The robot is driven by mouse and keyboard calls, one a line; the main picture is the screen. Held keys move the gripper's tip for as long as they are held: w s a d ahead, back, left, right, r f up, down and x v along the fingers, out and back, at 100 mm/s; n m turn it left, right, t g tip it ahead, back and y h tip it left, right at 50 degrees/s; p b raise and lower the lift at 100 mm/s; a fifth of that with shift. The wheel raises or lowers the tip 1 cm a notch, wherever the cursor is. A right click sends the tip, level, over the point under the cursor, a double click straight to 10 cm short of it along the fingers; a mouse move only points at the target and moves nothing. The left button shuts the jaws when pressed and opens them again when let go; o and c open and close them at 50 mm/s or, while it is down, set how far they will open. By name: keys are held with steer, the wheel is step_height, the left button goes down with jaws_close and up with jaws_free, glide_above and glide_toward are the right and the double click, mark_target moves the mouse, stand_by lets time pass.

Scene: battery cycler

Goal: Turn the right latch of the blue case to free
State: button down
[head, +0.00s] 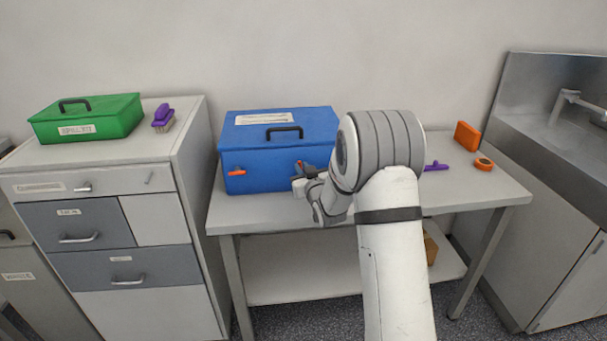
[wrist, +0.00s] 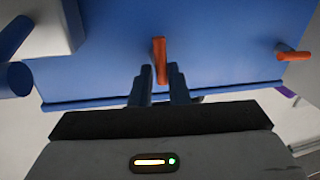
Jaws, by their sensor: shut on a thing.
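The blue case (head: 262,158) stands on the table with its lid down and a dark handle on top. Its right latch (head: 299,163) is orange and partly hidden by my gripper (head: 304,174). In the wrist view the right latch (wrist: 159,55) stands nearly upright in the picture, between the two fingers of my gripper (wrist: 160,75), which is shut on it. The left latch (head: 237,172) is orange and lies level on the case front. It also shows at the right of the wrist view (wrist: 293,55).
The table (head: 470,194) has an orange block (head: 467,136), an orange ring-shaped thing (head: 483,163) and a purple thing (head: 437,166) on its right side. A green case (head: 88,119) and a purple brush (head: 163,117) sit on the left cabinet. A sink stands at right.

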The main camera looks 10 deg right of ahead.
steer(key=n+h+b, duration=0.1)
steer(key=n+b, duration=0.3)
steer(key=n, duration=0.1)
steer(key=a+n+g+h+b, duration=0.1)
steer(key=n+b, duration=0.3)
steer(key=f+n+g+h+b, duration=0.1)
steer(key=n+b, duration=0.3)
steer(key=n, duration=0.1)
steer(key=shift+a+n+b, duration=0.3)
steer(key=shift+a+b, duration=0.05)
steer(key=shift+f, duration=0.2)
stand_by(0.4)
steer(key=c, duration=1.5)
jaws_free()
steer(key=shift+r, duration=0.2)
